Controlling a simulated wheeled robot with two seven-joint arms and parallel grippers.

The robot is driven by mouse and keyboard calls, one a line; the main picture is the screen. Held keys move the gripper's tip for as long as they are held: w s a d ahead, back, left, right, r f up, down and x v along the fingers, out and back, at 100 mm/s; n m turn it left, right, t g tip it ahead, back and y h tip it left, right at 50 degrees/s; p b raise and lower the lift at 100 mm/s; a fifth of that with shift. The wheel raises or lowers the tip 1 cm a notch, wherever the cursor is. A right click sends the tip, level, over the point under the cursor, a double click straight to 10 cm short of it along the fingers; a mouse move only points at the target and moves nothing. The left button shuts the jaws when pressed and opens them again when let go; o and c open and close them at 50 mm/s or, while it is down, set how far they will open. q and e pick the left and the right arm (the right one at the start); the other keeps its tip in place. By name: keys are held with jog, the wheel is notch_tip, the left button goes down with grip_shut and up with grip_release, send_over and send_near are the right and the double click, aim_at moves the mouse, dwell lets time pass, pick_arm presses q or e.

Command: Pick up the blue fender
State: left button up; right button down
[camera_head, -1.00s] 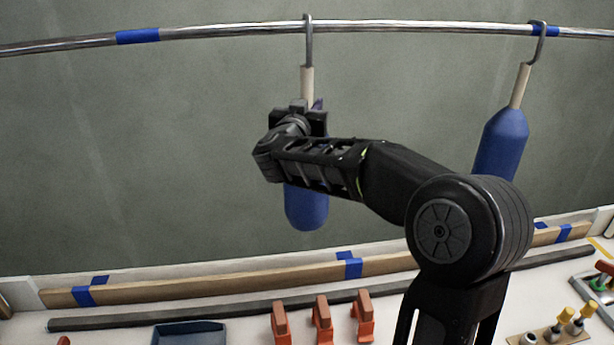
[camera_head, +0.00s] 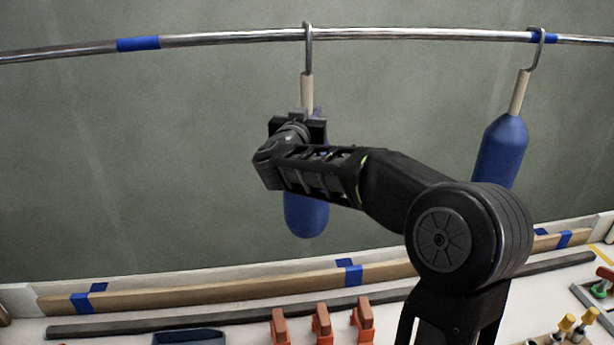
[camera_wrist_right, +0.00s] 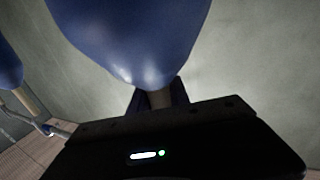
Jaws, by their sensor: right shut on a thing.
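A blue fender (camera_head: 306,216) hangs from a metal hook (camera_head: 308,50) on the rail, with a pale handle (camera_head: 307,93) between hook and body. My right gripper (camera_head: 307,120) is at the top of this fender, and the arm hides the middle of its body. In the right wrist view the blue body (camera_wrist_right: 135,35) fills the top, and the fingers (camera_wrist_right: 158,96) are shut around the pale handle at its narrow end. A second blue fender (camera_head: 500,150) hangs from another hook at the right, apart from the gripper. My left gripper is not in view.
The metal rail (camera_head: 220,40) with blue tape bands runs across the top. Below lie a wooden strip (camera_head: 220,286), a dark rod (camera_head: 240,314), a blue tray (camera_head: 190,337), several orange clamps (camera_head: 321,322) and yellow-topped items (camera_head: 565,322). The wall area left of the fender is clear.

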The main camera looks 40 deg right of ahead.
aim_at(305, 103)
jog(key=shift+r, duration=0.3)
jog(key=shift+r, duration=1.6)
jog(key=shift+v, duration=1)
jog(key=b+v, duration=0.2)
jog(key=v, duration=1.4)
